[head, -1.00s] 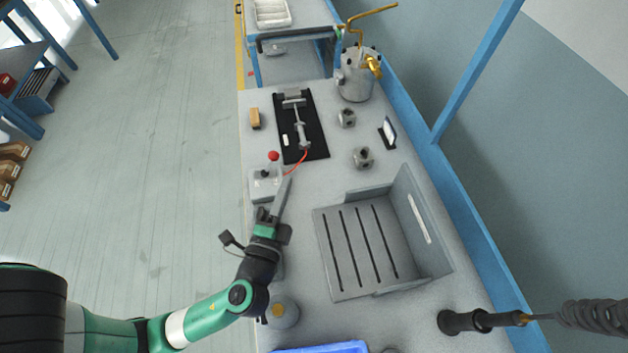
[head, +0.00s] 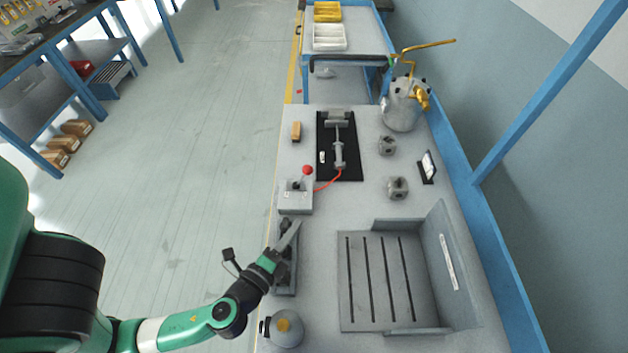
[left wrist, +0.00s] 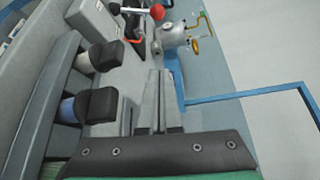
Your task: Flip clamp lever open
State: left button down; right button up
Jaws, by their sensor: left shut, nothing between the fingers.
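A grey box (head: 296,197) at the left edge of the bench carries a lever with a red ball knob (head: 306,170), standing up; I take this for the clamp lever, though its exact position is hard to tell. The red knob also shows at the top of the left wrist view (left wrist: 157,12). My left gripper (head: 295,228) is shut and empty, on the near side of the box and apart from the knob. Its fingers (left wrist: 154,100) lie together in the left wrist view. It hangs over a long grey fixture (head: 286,283), partly hiding it. My right gripper is not in view.
A slotted grey tray (head: 365,325) stands right of the gripper. A red cable runs from the box to a tool (head: 339,155) on a black mat (head: 350,172). Two metal blocks (head: 387,145) and a metal pot (head: 400,112) stand beyond. A round grey object (head: 285,335) is nearer.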

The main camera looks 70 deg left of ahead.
aim_at(303, 176)
pick_arm(q)
jog(key=p+x, duration=0.1)
jog(key=x, duration=1.7)
jog(key=s+a+p, duration=0.1)
jog(key=s+a+r+p, duration=0.1)
jog(key=s+p, duration=0.1)
jog(key=shift+s+a+r, duration=0.15)
jog(key=shift+r, duration=0.05)
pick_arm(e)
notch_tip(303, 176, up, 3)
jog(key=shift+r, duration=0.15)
